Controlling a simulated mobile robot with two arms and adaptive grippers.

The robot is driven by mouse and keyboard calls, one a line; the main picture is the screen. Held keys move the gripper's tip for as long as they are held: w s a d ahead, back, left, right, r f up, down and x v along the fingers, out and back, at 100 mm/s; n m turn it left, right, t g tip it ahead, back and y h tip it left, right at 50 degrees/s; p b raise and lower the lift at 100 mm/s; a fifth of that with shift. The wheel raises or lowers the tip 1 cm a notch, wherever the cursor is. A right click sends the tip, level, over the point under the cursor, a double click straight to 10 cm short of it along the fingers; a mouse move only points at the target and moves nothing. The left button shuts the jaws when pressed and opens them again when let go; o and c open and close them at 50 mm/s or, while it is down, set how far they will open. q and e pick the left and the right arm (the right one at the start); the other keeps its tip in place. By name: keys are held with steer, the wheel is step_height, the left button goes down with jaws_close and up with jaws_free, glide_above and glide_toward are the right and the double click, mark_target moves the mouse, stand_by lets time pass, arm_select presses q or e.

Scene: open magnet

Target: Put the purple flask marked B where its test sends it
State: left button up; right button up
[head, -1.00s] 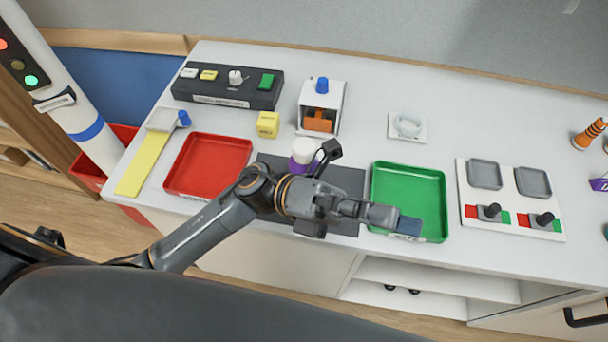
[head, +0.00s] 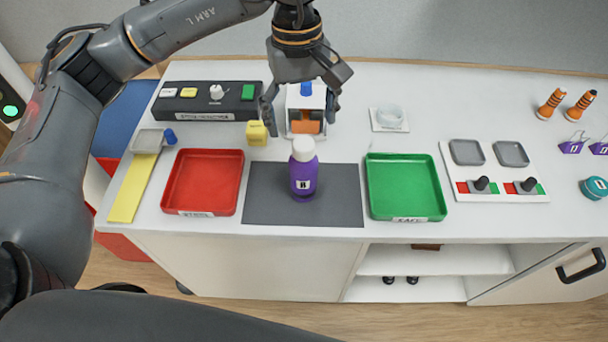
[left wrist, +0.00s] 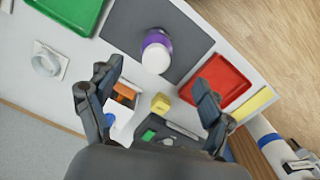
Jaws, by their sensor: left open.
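The purple flask (head: 304,182) with a white cap stands upright on the dark grey mat (head: 262,205), its label reading B. In the left wrist view the flask (left wrist: 156,50) shows from above. The red tray (head: 201,182) lies left of the mat and the green tray (head: 405,186) right of it; their front labels are too small to read surely. My left gripper (head: 301,108) is open, pointing down above the back of the table, behind the flask and apart from it. Nothing is between its fingers (left wrist: 153,76). My right gripper is not in view.
A white stand (head: 332,104) with an orange block and blue knob is close below my left gripper. A yellow cube (head: 257,133) and black button console (head: 213,101) are left. A white dish (head: 390,117) and two-lever panel (head: 494,180) stand right.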

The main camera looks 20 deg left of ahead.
mark_target(298, 141)
arm_select(q)
steer(key=shift+w+a+r, duration=0.3)
steer(key=shift+a+r, duration=0.1)
steer(key=shift+a, duration=0.05)
steer(key=shift+w+a+f+y, duration=0.1)
steer(key=shift+a+f+y, duration=0.05)
steer(key=shift+y, duration=0.15)
step_height(298, 141, down, 8)
steer(key=shift+r+p, duration=0.1)
steer(key=shift+p, duration=0.95)
steer(key=shift+d+f+p, duration=0.35)
steer(key=shift+f+p, duration=0.15)
steer(key=shift+f, duration=0.05)
steer(key=f+p, duration=0.1)
steer(key=f, duration=0.2)
steer(key=shift+d+f+p, duration=0.25)
steer(key=shift+d+p, duration=0.1)
steer(key=shift+p, duration=0.05)
steer(key=shift+f, duration=0.45)
steer(key=c, duration=1.6)
steer(key=shift+r, duration=0.1)
